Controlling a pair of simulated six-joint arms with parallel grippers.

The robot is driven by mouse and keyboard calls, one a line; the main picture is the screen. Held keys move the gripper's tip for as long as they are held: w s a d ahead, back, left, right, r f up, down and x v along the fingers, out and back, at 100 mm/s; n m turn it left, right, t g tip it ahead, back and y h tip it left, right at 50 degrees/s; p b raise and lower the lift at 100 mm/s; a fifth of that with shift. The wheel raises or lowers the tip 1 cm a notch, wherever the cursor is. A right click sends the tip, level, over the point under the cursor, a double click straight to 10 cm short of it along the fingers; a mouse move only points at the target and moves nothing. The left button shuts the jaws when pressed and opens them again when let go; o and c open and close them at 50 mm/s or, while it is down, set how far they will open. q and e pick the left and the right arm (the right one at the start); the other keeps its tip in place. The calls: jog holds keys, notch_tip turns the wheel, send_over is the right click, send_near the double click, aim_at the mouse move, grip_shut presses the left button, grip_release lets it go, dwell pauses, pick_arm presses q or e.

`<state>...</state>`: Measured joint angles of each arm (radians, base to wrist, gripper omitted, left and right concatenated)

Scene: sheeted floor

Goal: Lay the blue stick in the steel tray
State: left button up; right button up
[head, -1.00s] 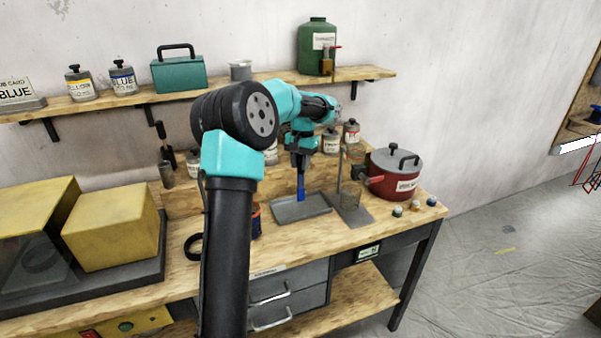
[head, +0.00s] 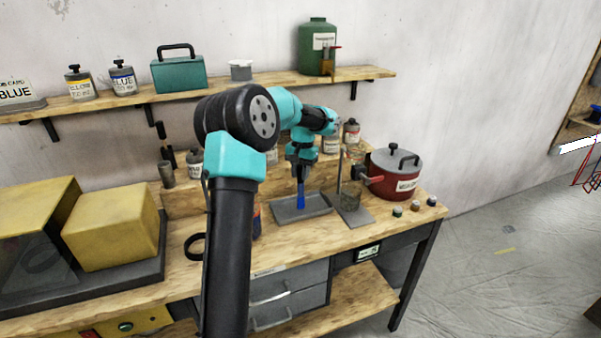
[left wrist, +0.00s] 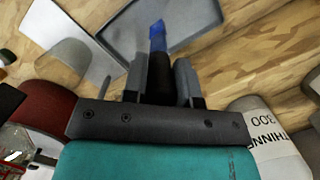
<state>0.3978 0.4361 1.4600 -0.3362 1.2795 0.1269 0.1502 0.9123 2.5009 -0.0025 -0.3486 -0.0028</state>
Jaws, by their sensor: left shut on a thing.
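The blue stick (head: 300,199) hangs upright from my left gripper (head: 300,178), over the steel tray (head: 318,207) on the bench. In the left wrist view the stick (left wrist: 157,36) shows between the two fingers (left wrist: 160,82), with the tray (left wrist: 190,20) behind its tip. The left gripper is shut on the stick. Whether the stick's lower end touches the tray floor I cannot tell. The right gripper is not in view.
Yellow blocks (head: 112,228) are at the left. A shelf (head: 215,91) runs above.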

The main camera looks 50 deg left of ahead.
pick_arm(q)
jog(key=o, duration=0.9)
jog(key=r, duration=0.4)
jog(key=w+r, duration=0.1)
jog(key=r, duration=0.7)
jog(key=shift+w+a, duration=0.3)
jog(key=shift+a, duration=0.05)
